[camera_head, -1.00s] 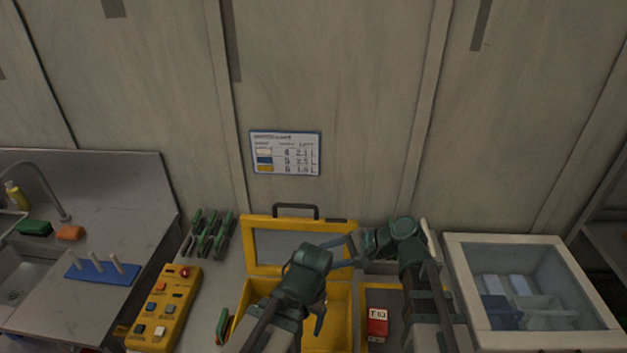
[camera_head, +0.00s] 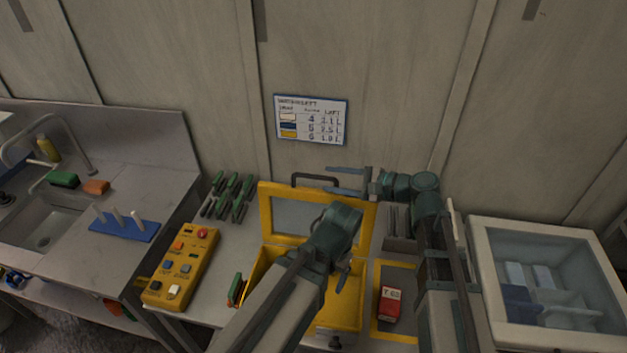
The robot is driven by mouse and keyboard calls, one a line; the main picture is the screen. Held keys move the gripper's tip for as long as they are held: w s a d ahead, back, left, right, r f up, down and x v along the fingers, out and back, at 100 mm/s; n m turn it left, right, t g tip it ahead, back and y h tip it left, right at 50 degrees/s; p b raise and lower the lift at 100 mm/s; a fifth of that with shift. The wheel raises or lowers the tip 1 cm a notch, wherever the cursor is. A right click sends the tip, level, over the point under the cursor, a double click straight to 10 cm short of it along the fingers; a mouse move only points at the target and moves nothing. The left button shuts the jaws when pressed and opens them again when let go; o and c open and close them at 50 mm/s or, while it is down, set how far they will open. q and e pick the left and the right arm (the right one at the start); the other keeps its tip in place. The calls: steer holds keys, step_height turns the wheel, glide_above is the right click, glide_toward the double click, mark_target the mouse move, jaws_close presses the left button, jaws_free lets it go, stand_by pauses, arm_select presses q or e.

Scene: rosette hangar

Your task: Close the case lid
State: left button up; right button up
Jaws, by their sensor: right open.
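The yellow case (camera_head: 263,277) stands on the bench with its lid (camera_head: 264,215) open and upright, leaning toward the back wall. The lid has a grey panel inside and a dark handle (camera_head: 314,178) on its top edge. My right gripper (camera_head: 343,180) is open and empty, fingers pointing left, at the lid's top edge just right of the handle. I cannot tell whether it touches the lid. My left gripper (camera_head: 343,278) hangs over the open case, its fingers mostly hidden by its own wrist. My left arm covers part of the case's inside.
A yellow button box (camera_head: 180,268) and several green-handled tools (camera_head: 230,195) lie left of the case. A red box (camera_head: 390,304) lies on a yellow-edged mat to the right. A white-framed clear-topped bin (camera_head: 482,262) stands far right. A sink (camera_head: 45,225) is at left.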

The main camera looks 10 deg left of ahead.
mark_target(321, 178)
steer(key=shift+b+x, duration=0.65)
steer(key=shift+x, duration=2.55)
steer(key=shift+c, duration=0.4)
jaws_close()
